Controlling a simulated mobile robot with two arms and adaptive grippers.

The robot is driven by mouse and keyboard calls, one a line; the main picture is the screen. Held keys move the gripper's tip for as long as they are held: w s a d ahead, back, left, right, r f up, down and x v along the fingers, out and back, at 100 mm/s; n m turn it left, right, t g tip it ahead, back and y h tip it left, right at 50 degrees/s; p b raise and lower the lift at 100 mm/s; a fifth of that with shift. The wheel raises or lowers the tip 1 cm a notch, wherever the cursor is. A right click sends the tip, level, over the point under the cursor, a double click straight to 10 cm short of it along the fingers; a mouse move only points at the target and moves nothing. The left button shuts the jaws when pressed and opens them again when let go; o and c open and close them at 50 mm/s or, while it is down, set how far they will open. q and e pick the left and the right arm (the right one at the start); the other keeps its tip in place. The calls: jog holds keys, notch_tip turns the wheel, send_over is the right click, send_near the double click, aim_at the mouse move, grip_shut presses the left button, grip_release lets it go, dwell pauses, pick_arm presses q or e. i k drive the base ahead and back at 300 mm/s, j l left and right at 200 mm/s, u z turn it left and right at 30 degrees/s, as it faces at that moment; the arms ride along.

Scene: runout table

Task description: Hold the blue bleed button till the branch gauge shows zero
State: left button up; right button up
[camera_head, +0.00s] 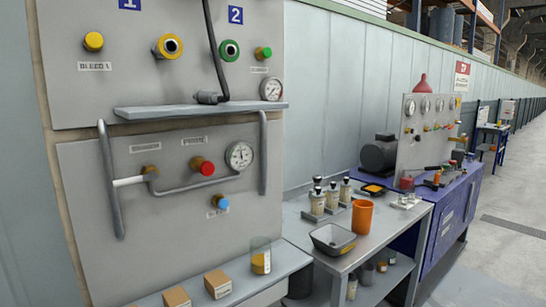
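The blue button (222,203) is on the lower grey panel, below and left of a round white gauge, with a small label beneath it. Nothing touches it. That gauge (241,155) sits at the right end of a pipe run; its needle reading is too small to tell. A second gauge (271,89) is on the upper panel at its lower right. Which one is the branch gauge cannot be read from the labels. Neither of my grippers shows in the head view.
A shelf (200,110) juts out above. A lower ledge holds boxes (217,284) and a clear jar (261,256). A side table (373,245) stands right; floor lies beyond.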

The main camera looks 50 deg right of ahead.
aim_at(224, 203)
jog(key=k+z, duration=0.15)
jog(key=z, duration=1.1)
